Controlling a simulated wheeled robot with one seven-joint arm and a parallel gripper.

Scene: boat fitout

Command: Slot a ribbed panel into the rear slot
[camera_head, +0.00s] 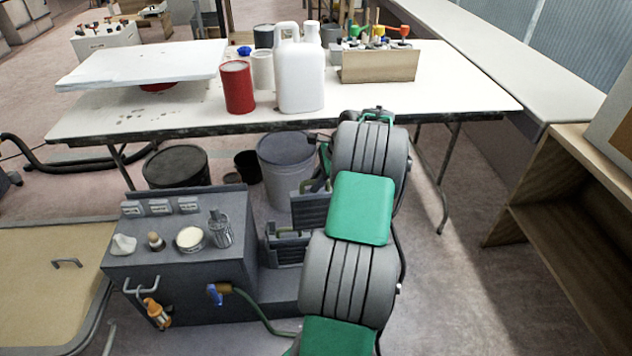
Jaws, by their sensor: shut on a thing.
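A dark grey ribbed panel (309,211) with a pale green edge along its top is upright, just left of my green and grey arm. My gripper (318,184) is mostly hidden behind my arm; its dark end shows at the panel's top and is shut on the panel. A second ribbed panel (285,250) with a similar top edge stands lower and nearer, at the dark grey unit (180,262). The held panel is behind and above it. The held panel's lower edge and the rear slot are hidden, so I cannot tell whether the panel is in the slot.
On the unit stand a jar (220,229), a round tin (190,239) and small items. A blue-handled valve with a hose (216,294) is on its front. A grey bucket (286,165) and white table (440,93) are behind. Floor at right (470,290) is clear.

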